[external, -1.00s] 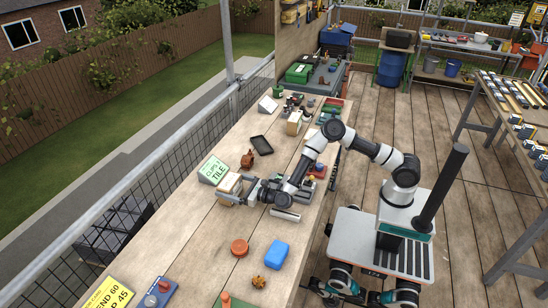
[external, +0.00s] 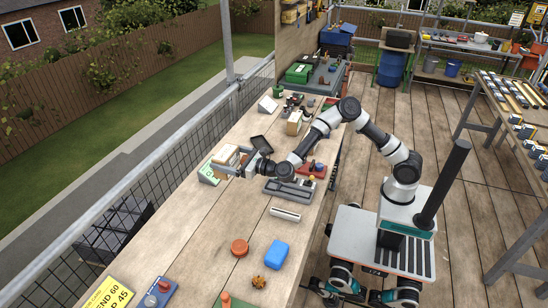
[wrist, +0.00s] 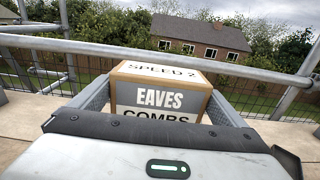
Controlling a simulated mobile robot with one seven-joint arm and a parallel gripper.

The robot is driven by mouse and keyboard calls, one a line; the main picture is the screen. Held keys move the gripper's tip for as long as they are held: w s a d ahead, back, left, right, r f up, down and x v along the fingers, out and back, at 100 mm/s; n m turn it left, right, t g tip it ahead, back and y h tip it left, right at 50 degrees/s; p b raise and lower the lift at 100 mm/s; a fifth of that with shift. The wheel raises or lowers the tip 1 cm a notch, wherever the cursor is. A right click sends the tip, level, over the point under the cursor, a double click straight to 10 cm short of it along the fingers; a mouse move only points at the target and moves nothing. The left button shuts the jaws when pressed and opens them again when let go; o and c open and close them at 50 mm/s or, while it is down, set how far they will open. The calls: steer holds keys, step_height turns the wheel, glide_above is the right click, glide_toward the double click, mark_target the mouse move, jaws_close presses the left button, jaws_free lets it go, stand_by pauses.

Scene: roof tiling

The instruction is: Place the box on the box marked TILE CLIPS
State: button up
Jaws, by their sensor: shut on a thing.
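The held box (wrist: 160,92) is tan and grey, lettered EAVES COMBS on its face and SPEED 2 on top. In the external view the box (external: 227,155) sits between the fingers at the table's far-left edge, raised above the tabletop. My gripper (external: 232,166) is shut on it; the fingers also flank it in the wrist view (wrist: 160,108). The green and white box marked TILE CLIPS (external: 207,173) stands on the table just below and left of the held box, which partly covers it. I cannot tell whether the two touch.
A dark tray (external: 262,145) lies behind the gripper. A grey tray (external: 290,190), a pale bar (external: 285,214), a blue block (external: 277,254) and an orange disc (external: 240,247) lie nearer. A scaffold rail (wrist: 200,58) runs beyond the table. The tabletop left of the disc is clear.

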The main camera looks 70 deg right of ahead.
step_height(320, 180, up, 8)
steer(key=shift+r, duration=0.2)
steer(key=shift+d+r, duration=0.1)
steer(key=shift+r, duration=0.25)
steer(key=s+d+f+m+g+h, duration=0.2)
steer(key=d+f+m+h, duration=0.3)
steer(key=d, duration=0.8)
steer(key=s+d+m+g+h, duration=0.25)
steer(key=d+h, duration=0.45)
steer(key=d, duration=0.5)
steer(key=s+d+r+m+g+h, duration=0.25)
steer(key=s+d+m+g, duration=0.35)
steer(key=s+d, duration=0.4)
steer(key=s+d+r+m+g+h, duration=0.2)
steer(key=s+d+m+g+h, duration=0.15)
steer(key=s+d+g, duration=0.65)
steer(key=shift+w+d+f+m+t+b, duration=0.2)
steer(key=shift+d+f+t, duration=0.25)
steer(key=shift+f, duration=2)
steer(key=shift+s+d+f+m+t+b, duration=0.1)
steer(key=shift+d+f+t+b, duration=0.3)
steer(key=shift+f, duration=2.05)
steer(key=shift+w+d+f+m+t+b, duration=0.15)
steer(key=shift+d+f+t, duration=0.35)
steer(key=shift+f, duration=1.95)
steer(key=shift+f+b, duration=0.2)
steer(key=shift+b, duration=0.15)
